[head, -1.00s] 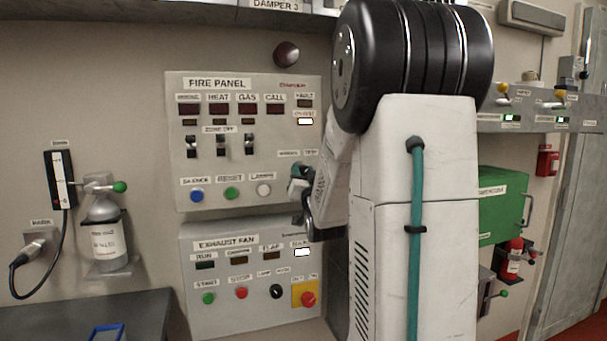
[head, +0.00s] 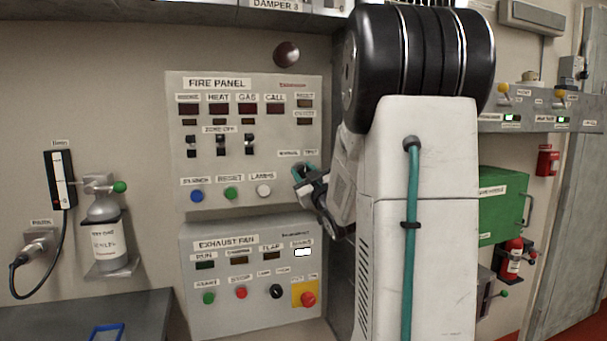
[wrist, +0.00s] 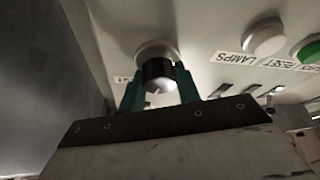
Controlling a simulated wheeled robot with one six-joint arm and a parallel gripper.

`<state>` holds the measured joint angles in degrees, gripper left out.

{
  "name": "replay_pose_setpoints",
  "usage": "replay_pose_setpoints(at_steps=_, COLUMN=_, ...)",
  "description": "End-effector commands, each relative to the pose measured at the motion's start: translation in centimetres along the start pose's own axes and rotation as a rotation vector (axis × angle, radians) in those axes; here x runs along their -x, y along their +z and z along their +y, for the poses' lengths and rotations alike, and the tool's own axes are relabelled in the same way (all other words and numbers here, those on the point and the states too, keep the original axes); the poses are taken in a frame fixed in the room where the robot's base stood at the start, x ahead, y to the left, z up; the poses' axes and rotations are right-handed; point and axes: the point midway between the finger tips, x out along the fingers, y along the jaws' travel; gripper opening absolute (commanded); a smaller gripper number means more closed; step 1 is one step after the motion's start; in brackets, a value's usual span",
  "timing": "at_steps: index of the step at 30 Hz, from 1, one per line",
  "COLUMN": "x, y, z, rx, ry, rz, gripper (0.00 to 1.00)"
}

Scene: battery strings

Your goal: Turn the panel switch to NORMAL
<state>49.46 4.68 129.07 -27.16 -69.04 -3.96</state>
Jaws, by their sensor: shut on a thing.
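The fire panel (head: 230,172) is a pale box on the wall, seen in the head view. Its switch sits at the lower right under a two-word label (head: 297,153); my gripper (head: 305,174) hides the switch there. In the wrist view, the switch's black knob (wrist: 157,70) stands on a round silver collar (wrist: 150,50). The teal fingers of my gripper (wrist: 160,84) close on the knob from both sides. A light mark shows on the knob's near edge. The label beside it is mostly hidden in the wrist view, so I cannot read the setting.
Blue (head: 197,195), green (head: 231,193) and white (head: 263,190) buttons lie left of the switch. The exhaust fan panel (head: 215,320) is just below, with a red emergency button (head: 308,299). A green box (head: 500,190) hangs to the right.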

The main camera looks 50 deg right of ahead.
Motion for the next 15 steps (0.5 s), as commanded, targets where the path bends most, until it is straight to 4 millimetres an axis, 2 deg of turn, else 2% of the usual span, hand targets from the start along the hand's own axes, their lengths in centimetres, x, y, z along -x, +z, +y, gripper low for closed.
replay_pose_setpoints(at_steps=15, x=-0.03, y=-0.07, z=0.01, rx=0.456, ry=-0.189, rz=0.002, gripper=0.1)
